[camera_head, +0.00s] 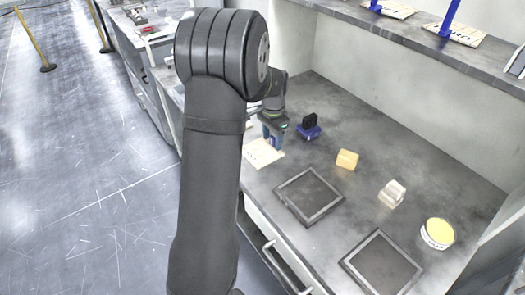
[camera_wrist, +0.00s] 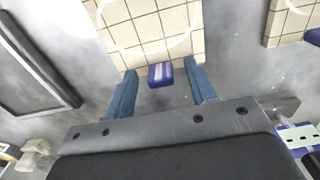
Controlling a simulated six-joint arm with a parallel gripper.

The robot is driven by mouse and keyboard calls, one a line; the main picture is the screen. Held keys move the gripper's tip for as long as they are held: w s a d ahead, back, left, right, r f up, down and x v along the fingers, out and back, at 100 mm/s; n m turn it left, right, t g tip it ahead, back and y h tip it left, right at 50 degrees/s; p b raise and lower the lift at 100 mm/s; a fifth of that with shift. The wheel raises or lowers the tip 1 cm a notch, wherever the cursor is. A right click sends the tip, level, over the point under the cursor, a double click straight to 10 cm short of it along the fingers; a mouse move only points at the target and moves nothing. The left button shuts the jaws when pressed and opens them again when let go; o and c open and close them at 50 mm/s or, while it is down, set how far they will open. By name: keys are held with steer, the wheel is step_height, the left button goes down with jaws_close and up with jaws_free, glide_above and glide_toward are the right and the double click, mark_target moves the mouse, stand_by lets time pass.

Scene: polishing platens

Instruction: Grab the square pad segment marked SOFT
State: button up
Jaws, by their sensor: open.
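A cream square pad segment (camera_wrist: 150,25) with grid lines and a pale curved mark lies below my gripper (camera_wrist: 160,72) in the wrist view. A small blue upright piece (camera_wrist: 160,75) at its near edge stands between my two blue fingers, which are apart with gaps on both sides. In the head view my gripper (camera_head: 273,142) is low over the bench, beside a cream pad (camera_head: 262,154) at the bench's left edge. The lettering on this pad is not readable, so I cannot tell whether it says SOFT.
Two dark framed platens (camera_head: 310,195) (camera_head: 382,265) lie on the bench. Behind my gripper is a dark block on a blue base (camera_head: 309,127). A yellow block (camera_head: 347,160), a pale block (camera_head: 392,193) and a yellow-topped tub (camera_head: 437,234) stand right. Marked pads (camera_head: 457,34) with blue posts sit on the shelf.

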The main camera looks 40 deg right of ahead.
steer(key=shift+f, duration=0.15)
steer(key=c, duration=1.1)
